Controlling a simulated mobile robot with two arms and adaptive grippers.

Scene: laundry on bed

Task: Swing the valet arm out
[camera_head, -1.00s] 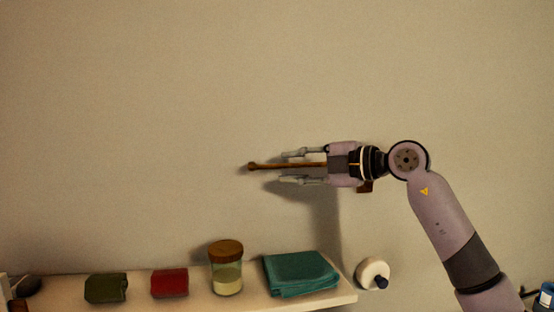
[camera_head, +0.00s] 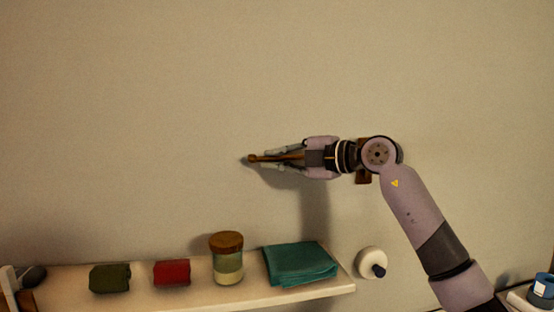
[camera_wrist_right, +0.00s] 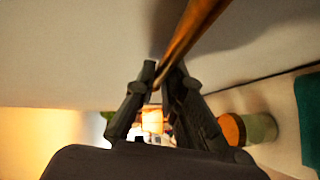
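The valet arm (camera_head: 256,158) is a thin brown wooden rod with a rounded tip, lying along the wall and pointing left. Its brown wall mount (camera_head: 363,176) shows partly behind my right wrist. My right gripper (camera_head: 272,158) reaches in from the right, in line with the rod. Its fingers are closed together around the rod, a little short of the tip. In the right wrist view the rod (camera_wrist_right: 192,30) comes down between the two fingertips (camera_wrist_right: 160,75). My left gripper is in neither view.
Below, a pale shelf (camera_head: 200,300) holds a green bundle (camera_head: 110,278), a red bundle (camera_head: 172,273), a lidded jar (camera_head: 228,260) and a folded teal cloth (camera_head: 300,263). A round white knob (camera_head: 371,262) sits on the wall right of the shelf. The wall above is clear.

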